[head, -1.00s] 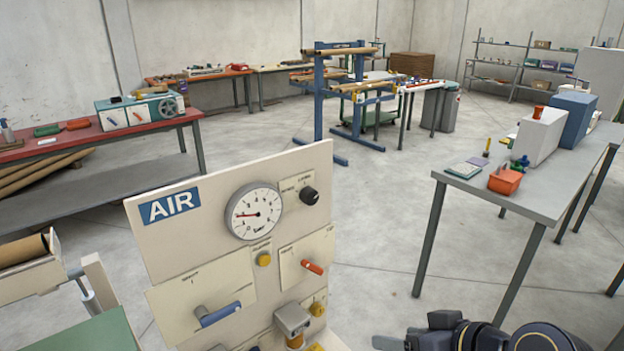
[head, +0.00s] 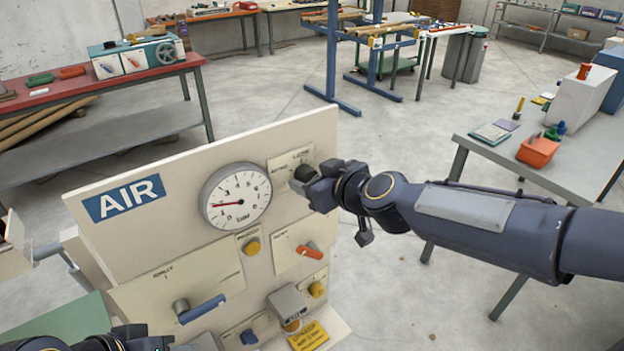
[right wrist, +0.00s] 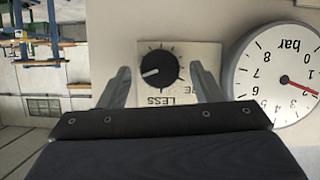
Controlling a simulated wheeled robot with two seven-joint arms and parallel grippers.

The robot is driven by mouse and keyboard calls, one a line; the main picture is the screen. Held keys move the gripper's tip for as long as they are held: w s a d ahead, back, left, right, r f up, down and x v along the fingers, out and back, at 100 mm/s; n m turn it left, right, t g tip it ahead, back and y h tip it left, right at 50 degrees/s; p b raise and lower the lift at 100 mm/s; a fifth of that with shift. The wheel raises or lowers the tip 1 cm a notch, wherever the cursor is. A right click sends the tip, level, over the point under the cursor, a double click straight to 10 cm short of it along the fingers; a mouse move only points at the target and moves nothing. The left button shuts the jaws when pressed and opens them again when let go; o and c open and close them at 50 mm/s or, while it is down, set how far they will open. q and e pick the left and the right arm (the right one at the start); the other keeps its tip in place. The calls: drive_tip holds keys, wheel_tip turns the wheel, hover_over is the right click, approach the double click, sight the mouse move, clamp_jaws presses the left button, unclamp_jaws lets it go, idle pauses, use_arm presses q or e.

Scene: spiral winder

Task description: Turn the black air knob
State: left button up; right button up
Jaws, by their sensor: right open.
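The black air knob (head: 303,173) is on the upper right of the upright AIR panel (head: 150,240), right of the round gauge. My right gripper (head: 317,184) is at the knob and partly hides it. In the right wrist view the knob (right wrist: 158,68) shows upside down on its pale label, its white mark toward the lower left. The open right gripper (right wrist: 161,75) has one finger on each side of the knob, with a visible gap on both sides. My left gripper (head: 115,340) shows only in part at the bottom left; its fingers cannot be made out.
The pressure gauge (head: 236,197) is close left of the knob. Below are a yellow button (head: 251,246), an orange-red lever (head: 309,252) and a blue lever (head: 203,308). A grey table (head: 490,162) with an orange bin (head: 538,151) stands at the right.

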drive_tip(key=shift+w+a+f, duration=0.2)
drive_tip(key=shift+w+a, duration=0.05)
drive_tip(key=shift+w, duration=0.15)
drive_tip(key=shift+c, duration=0.3)
drive_tip(key=c, duration=0.9)
drive_tip(key=shift+f+m+y+b, duration=0.1)
drive_tip(key=shift+m+y+b, duration=0.2)
drive_tip(key=shift+b, duration=0.4)
drive_tip(key=shift+c, duration=0.2)
drive_tip(key=shift+w+d+f+m+g+y+b, duration=0.15)
drive_tip(key=shift+m+y+b, duration=1.25)
drive_tip(key=shift+m+b, duration=2.25)
drive_tip(key=shift+d+f+m+g+y+b, duration=0.15)
drive_tip(key=shift+m+y+b, duration=1.7)
drive_tip(key=shift+b, duration=3.1)
drive_tip(key=shift+w+d+f+m+y+b, duration=0.2)
drive_tip(key=shift+m+y+b, duration=0.75)
drive_tip(key=shift+m+b, duration=2.9)
drive_tip(key=shift+s+a+n+b, duration=0.1)
drive_tip(key=shift+a+n+b, duration=0.05)
drive_tip(key=shift+n+b, duration=0.25)
